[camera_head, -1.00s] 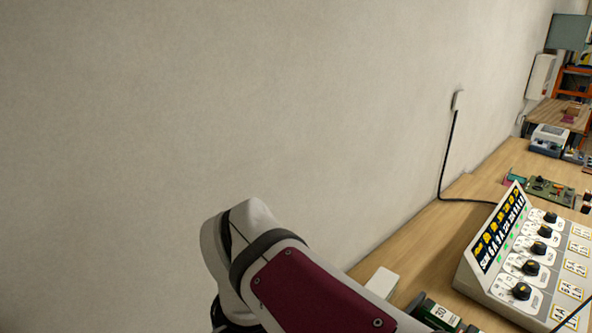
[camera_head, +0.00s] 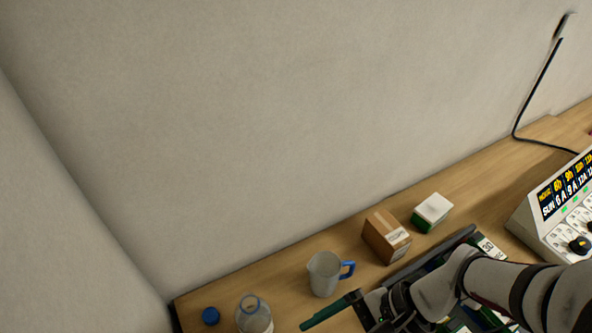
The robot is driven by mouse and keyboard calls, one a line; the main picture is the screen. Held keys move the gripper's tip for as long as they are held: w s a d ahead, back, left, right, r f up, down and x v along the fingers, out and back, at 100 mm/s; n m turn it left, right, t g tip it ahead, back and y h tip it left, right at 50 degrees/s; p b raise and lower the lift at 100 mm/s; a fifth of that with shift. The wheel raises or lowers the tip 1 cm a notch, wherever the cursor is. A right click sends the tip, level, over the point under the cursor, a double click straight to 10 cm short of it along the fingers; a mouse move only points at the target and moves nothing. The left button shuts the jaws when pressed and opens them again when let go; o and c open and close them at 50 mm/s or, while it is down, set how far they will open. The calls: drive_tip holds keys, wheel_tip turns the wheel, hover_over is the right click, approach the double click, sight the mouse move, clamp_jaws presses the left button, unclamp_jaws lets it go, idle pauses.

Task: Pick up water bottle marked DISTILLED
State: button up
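A clear plastic bottle (camera_head: 254,316) stands uncapped near the left end of the bench, cut off by the bottom edge of the head view. It has a blue ring at its neck. Only the top of a pale label shows, so I cannot read whether it says DISTILLED. A blue cap (camera_head: 210,316) lies just left of it. My gripper (camera_head: 333,309) is to the right of the bottle and apart from it, with a dark green finger-like part pointing down-left. The rest of the gripper is cut off or overlapped, so its opening is unclear.
A grey jug (camera_head: 324,274) with a blue handle stands between the bottle and my arm. A cardboard box (camera_head: 386,238) and a white-and-green box (camera_head: 432,212) stand behind. A control panel (camera_head: 560,208) is at right. Walls bound the bench (camera_head: 240,285) at back and left.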

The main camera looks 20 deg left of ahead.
sight(266, 319)
drive_tip(key=w+a+f+m+t+y, duration=0.2)
drive_tip(key=w+a+f+m+y, duration=0.2)
drive_tip(key=w+f+m+y, duration=0.3)
drive_tip(key=shift+m+h, duration=0.3)
drive_tip(key=shift+h, duration=0.2)
drive_tip(key=x, duration=0.3)
drive_tip(key=f+x, duration=0.1)
drive_tip(key=x, duration=0.6)
drive_tip(key=shift+d+f, duration=0.25)
drive_tip(key=shift+f, duration=0.1)
drive_tip(key=x, duration=0.6)
drive_tip(key=shift+s+f, duration=0.1)
drive_tip(key=shift+s, duration=0.1)
drive_tip(key=shift+d, duration=0.1)
drive_tip(key=c, duration=1.5)
